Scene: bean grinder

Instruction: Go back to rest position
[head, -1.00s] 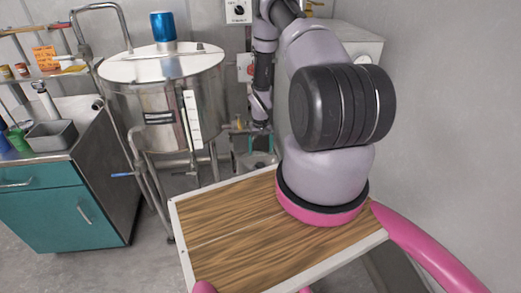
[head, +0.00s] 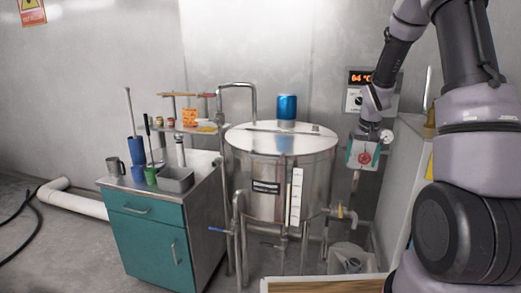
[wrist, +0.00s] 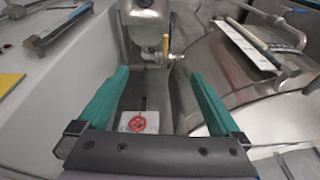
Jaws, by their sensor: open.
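My gripper (head: 363,160) hangs from my arm to the right of the steel tank, in front of the wall. Its two teal fingers are spread apart with nothing between them. In the wrist view my gripper (wrist: 156,75) shows both fingers wide apart and empty. A pale box with a red round knob (head: 365,157) shows between the fingers in the head view. A red round part on a pale box (wrist: 138,122) also shows between them in the wrist view. Whether anything touches the fingers cannot be told.
The steel tank (head: 262,180) with a blue cylinder (head: 287,106) on its lid stands left of my gripper. A teal cabinet (head: 150,240) holds cups and a grey bin (head: 176,180). A display panel (head: 362,78) is on the wall.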

